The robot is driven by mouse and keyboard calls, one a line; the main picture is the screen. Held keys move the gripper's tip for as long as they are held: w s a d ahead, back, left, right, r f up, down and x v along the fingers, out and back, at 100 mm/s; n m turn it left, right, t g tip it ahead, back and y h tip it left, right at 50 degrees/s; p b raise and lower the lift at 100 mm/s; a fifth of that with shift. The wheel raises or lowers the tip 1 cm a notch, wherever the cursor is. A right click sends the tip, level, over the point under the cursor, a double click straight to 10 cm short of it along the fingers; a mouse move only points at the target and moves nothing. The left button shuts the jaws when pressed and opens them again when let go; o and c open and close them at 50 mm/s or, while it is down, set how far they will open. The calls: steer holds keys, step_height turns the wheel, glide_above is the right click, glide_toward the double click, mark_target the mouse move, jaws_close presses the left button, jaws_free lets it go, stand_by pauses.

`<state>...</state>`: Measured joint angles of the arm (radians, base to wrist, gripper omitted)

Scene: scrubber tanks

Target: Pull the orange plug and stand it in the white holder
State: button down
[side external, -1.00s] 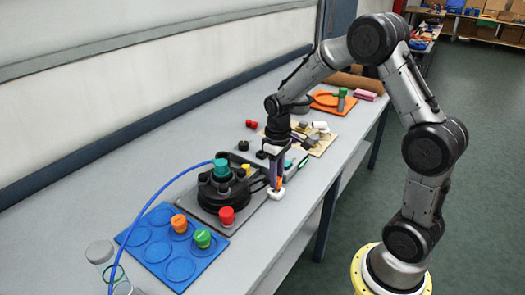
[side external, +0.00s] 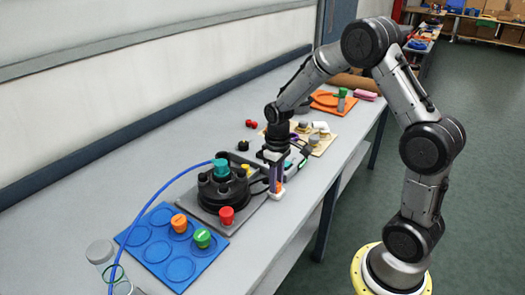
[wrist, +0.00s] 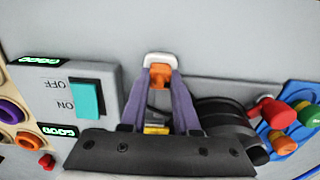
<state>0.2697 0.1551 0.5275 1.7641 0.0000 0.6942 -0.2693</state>
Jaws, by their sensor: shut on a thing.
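My gripper (side external: 277,187) points straight down, its purple fingers shut on the orange plug (wrist: 160,77). A bit of the plug (side external: 278,186) shows between the fingertips in the side view. The white holder (side external: 276,197) is at the bench's front edge, directly below the fingertips. In the wrist view the white holder (wrist: 158,57) shows just beyond the plug. The plug's lower end is hidden, so I cannot tell whether it is inside the holder or just above it.
A black tank unit (side external: 215,194) with a teal cap (side external: 221,168) and red knob (side external: 226,215) stands left of my gripper. A blue tray (side external: 160,250) holds orange and green caps. A switch box (wrist: 85,100) is close by. A blue hose (side external: 150,200) arches over the bench.

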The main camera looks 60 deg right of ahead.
steer(key=shift+c, duration=0.4)
jaws_free()
stand_by(0.4)
steer(key=shift+r, duration=4.25)
